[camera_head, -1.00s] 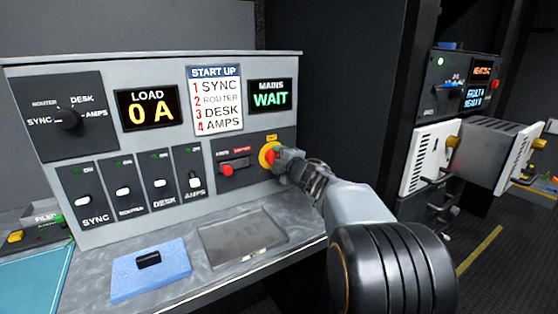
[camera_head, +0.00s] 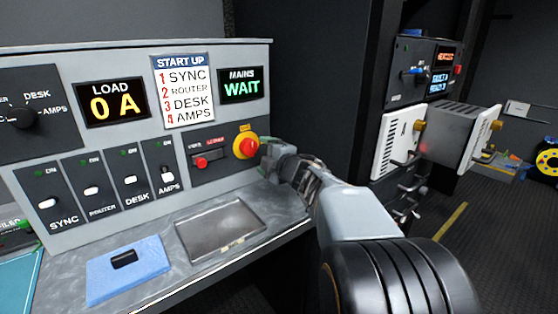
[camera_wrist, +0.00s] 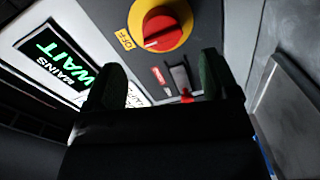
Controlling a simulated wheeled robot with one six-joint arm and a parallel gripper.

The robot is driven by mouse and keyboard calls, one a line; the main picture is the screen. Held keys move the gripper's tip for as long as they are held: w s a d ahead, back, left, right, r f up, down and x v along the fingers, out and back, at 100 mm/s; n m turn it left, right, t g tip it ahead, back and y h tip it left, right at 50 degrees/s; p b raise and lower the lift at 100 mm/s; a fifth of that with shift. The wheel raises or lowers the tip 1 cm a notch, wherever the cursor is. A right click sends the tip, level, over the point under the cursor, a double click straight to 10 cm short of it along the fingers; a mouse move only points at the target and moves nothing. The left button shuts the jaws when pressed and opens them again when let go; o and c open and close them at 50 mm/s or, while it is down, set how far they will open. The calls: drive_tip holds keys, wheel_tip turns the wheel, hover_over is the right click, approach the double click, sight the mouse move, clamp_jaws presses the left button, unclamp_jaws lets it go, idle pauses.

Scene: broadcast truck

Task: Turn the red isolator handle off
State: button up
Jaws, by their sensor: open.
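The red isolator handle (camera_head: 246,146) sits on a round yellow plate on the right of the grey console. In the wrist view the red handle (camera_wrist: 161,27) is at the top, with a yellow OFF label beside it. A pale line on the handle appears to point roughly toward that label. My gripper (camera_head: 266,154) is just right of the handle and looks clear of it. In the wrist view its two dark fingers (camera_wrist: 160,82) are spread with nothing between them, and the handle lies beyond them.
A small red switch (camera_head: 201,162) is left of the handle. The MAINS display (camera_head: 240,87) reads WAIT; the LOAD display (camera_head: 111,103) reads 0 A. A metal tray (camera_head: 215,228) and blue pad (camera_head: 100,280) lie on the desk. White-fronted equipment (camera_head: 395,140) stands at right.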

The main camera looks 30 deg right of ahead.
drive_tip(key=s, duration=0.6)
drive_tip(key=shift+s+d+r+p, duration=0.2)
drive_tip(key=shift+s+d+p, duration=0.1)
drive_tip(key=shift+d+p, duration=0.1)
wheel_tip(320, 180, up, 5)
drive_tip(key=s+a+m+g+h+p, duration=0.1)
drive_tip(key=m+g+h+p, duration=0.2)
drive_tip(key=m+h+p, duration=0.5)
drive_tip(key=s+a+f+m+g+y+p, duration=0.2)
drive_tip(key=s+a+m+g+y+p, duration=0.1)
drive_tip(key=s+a+m+g+p, duration=0.1)
drive_tip(key=s+a+f+m+g+y+p, duration=0.2)
drive_tip(key=s+a+m+g+p, duration=0.3)
drive_tip(key=s+a, duration=0.4)
drive_tip(key=shift+s+a+f+g+y+p, duration=0.3)
drive_tip(key=shift+s+g+y+p, duration=0.35)
drive_tip(key=shift+s, duration=0.5)
